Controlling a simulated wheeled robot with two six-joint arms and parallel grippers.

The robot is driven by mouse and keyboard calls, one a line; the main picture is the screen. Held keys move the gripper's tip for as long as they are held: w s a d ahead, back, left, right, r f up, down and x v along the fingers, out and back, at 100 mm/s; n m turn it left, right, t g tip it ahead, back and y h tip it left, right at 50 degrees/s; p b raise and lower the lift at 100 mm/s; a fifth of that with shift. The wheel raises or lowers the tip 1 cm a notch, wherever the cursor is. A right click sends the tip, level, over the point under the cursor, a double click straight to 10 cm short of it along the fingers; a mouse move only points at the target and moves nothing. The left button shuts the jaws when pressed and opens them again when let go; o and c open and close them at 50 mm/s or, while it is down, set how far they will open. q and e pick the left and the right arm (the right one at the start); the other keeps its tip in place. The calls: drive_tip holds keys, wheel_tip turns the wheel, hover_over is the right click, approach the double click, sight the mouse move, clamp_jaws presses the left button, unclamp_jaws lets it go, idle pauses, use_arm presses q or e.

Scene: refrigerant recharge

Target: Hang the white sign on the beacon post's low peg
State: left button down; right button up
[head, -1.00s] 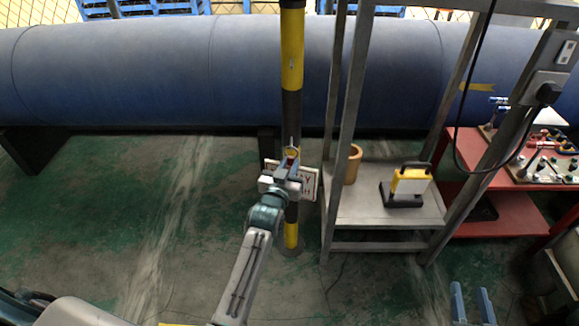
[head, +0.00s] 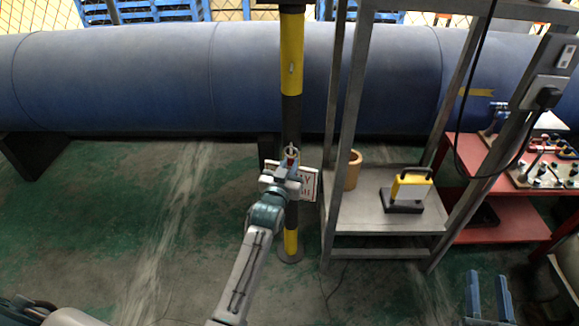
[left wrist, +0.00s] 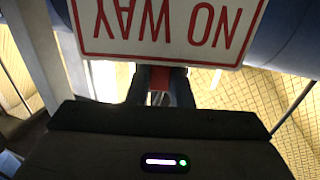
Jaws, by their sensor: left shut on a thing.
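In the left wrist view the sign (left wrist: 170,45) fills the top, upside down, reading "NO WAY". My left gripper (head: 290,160) is in front of the post and shut on a small red part at the sign's edge; it also shows in the left wrist view (left wrist: 160,88). The yellow-and-black beacon post (head: 291,110) stands upright. A small peg (head: 291,68) shows on its upper yellow band; the low peg is not clearly visible. My right gripper (head: 488,298) is open and empty.
A grey metal frame with a shelf (head: 375,222) stands right of the post, holding a yellow lamp (head: 410,187) and a tan pot (head: 353,172). A red bench (head: 500,220) is further right. A large blue pipe (head: 150,80) runs behind. The floor at left is clear.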

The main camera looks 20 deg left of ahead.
use_arm(q)
drive_tip(key=shift+p, duration=0.55)
idle(0.6)
drive_tip(key=shift+w+f, duration=0.15)
idle(0.4)
drive_tip(key=shift+w+a+f+b, duration=0.15)
drive_tip(key=shift+w+b, duration=0.1)
drive_tip(key=shift+b, duration=0.1)
drive_tip(key=shift+w+f, duration=0.15)
idle(0.4)
idle(0.4)
idle(0.4)
drive_tip(key=c, duration=1.2)
unclamp_jaws()
